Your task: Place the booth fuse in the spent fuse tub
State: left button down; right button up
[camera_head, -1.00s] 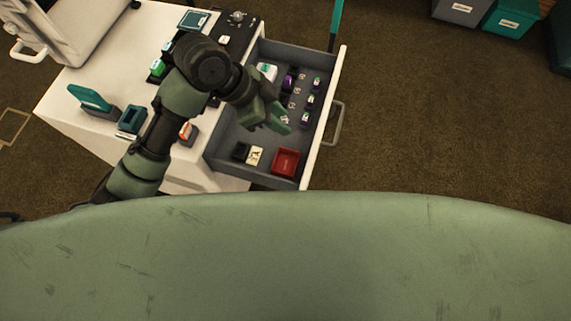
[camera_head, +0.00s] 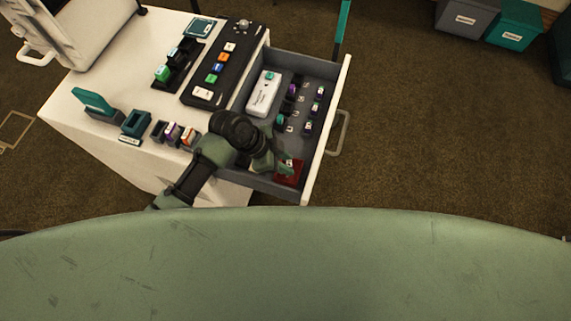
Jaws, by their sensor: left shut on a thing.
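The red tub (camera_head: 297,179), which I take for the spent fuse tub, sits in the near right corner of the open drawer (camera_head: 228,184). My left gripper (camera_head: 286,167) reaches down over this tub and covers part of it. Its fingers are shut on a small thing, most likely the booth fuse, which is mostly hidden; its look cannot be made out. I cannot tell whether the fingers are inside the tub or above it. My right gripper is not in view.
The drawer also holds a white box (camera_head: 263,94) and rows of small purple and teal fuses (camera_head: 309,127). A black panel with coloured buttons (camera_head: 217,68) lies on the white cabinet top (camera_head: 75,108). Small holders stand left of my arm. A drawer handle (camera_head: 342,132) juts right.

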pick_arm(q)
jog(key=shift+f, duration=1.2)
jog(key=c, duration=1.4)
grip_release()
jog(key=shift+f, duration=0.1)
jog(key=v, duration=1.2)
jog(key=shift+r, duration=0.2)
